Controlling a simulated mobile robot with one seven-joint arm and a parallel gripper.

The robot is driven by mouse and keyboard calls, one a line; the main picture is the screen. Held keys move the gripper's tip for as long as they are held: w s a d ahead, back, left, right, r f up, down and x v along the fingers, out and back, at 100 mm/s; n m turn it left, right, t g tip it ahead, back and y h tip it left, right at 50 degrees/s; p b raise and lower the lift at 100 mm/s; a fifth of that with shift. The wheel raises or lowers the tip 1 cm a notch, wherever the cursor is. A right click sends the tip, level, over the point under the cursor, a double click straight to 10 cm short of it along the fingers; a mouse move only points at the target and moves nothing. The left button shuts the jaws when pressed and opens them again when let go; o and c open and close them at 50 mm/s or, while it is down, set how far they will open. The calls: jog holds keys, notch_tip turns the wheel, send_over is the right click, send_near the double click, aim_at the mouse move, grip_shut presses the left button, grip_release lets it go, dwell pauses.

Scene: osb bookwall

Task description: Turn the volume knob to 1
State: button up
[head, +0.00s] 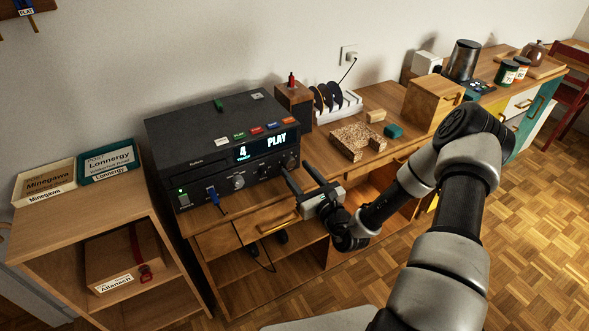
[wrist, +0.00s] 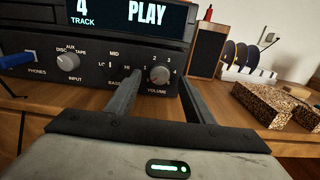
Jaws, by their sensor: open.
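The black audio player (head: 225,145) stands on the wooden cabinet, its display reading "4 TRACK" and "PLAY". The grey volume knob (wrist: 159,75) is at the right end of its front, with the marks 2, 3 and 4 visible around it. Its pointer is too small to read. My gripper (head: 297,167) is open in front of the player's right side. In the wrist view its two fingers reach toward the panel, with the knob between their tips. I cannot tell whether either finger touches the knob.
The input knob (wrist: 68,62) and a blue plug (head: 213,195) are farther left on the panel. A wooden box (head: 293,102), a white rack of discs (head: 337,108) and a cork block (head: 357,141) stand right of the player. Open floor (head: 530,220) lies at the right.

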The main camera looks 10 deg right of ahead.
aim_at(290, 163)
jog(key=shift+x, duration=1.15)
jog(key=c, duration=1.1)
jog(key=shift+o, duration=0.2)
jog(key=shift+m+p, duration=0.35)
jog(key=shift+m, duration=0.05)
jog(key=m+p, duration=0.2)
jog(key=m, duration=0.2)
jog(key=shift+r+p, duration=0.15)
jog(key=shift+p, duration=0.15)
jog(key=m+p, duration=0.2)
jog(key=m, duration=0.3)
jog(key=shift+m, duration=0.4)
